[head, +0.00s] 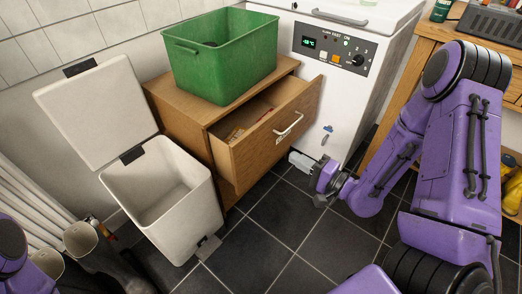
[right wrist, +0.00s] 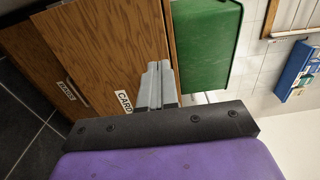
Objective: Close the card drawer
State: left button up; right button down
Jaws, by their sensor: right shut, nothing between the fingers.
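The card drawer (head: 262,142) is the upper drawer of a wooden cabinet and stands pulled out, with some contents showing inside. Its front carries a pale bar handle (head: 290,127). In the right wrist view the drawer front (right wrist: 122,45) bears a "CARD" label (right wrist: 124,101). My right gripper (head: 296,158) is shut and empty, low and just right of the drawer front. In the right wrist view its fingers (right wrist: 157,72) overlap the drawer front; I cannot tell whether they touch it. The left gripper is out of view; only parts of my left arm show at bottom left.
A green crate (head: 222,65) stands on the cabinet top. A white bin (head: 165,190) with its lid raised stands left of the drawer. A white appliance (head: 345,75) stands behind right, and a wooden bench (head: 440,32) is at far right. Dark floor tiles (head: 270,225) lie clear in front.

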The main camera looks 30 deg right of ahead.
aim_at(253, 133)
jog(key=b+x, duration=0.2)
jog(key=x, duration=1.1)
jog(key=shift+w+a+r, duration=0.2)
jog(key=shift+w+a, duration=0.1)
jog(key=shift+w, duration=0.05)
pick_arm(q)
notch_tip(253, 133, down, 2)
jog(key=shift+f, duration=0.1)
